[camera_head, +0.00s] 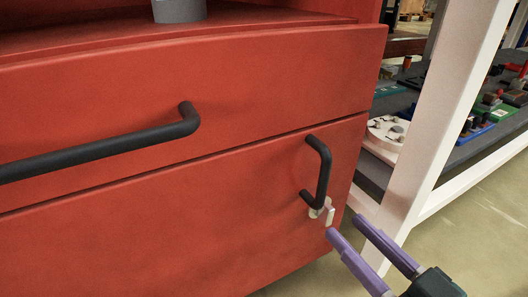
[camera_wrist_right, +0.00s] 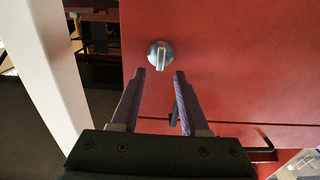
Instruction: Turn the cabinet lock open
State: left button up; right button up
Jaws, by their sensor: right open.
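The red cabinet (camera_head: 200,120) fills the left and middle of the head view. Its lock, a small silver-grey turn knob (camera_head: 320,208), sits on the lower front near the right edge, just below the black vertical handle (camera_head: 321,170). My right gripper (camera_head: 345,227), with purple fingers, is open and empty just right of and below the knob. In the right wrist view the round knob (camera_wrist_right: 160,54) with its raised grip lies just beyond the gap between the open fingertips (camera_wrist_right: 159,74). No finger visibly touches it. My left gripper is out of view.
A long black handle (camera_head: 100,152) crosses the upper drawer. A white post (camera_head: 440,120) stands close to the right of the cabinet, beside a grey shelf (camera_head: 480,145) with several small coloured items. Bare floor (camera_head: 470,250) shows at lower right.

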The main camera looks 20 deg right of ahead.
aim_at(332, 214)
jog(key=w+b, duration=0.1)
jog(key=w, duration=0.3)
jog(key=shift+w+a, duration=0.15)
jog(key=shift+w, duration=0.05)
grip_shut()
dwell(0.4)
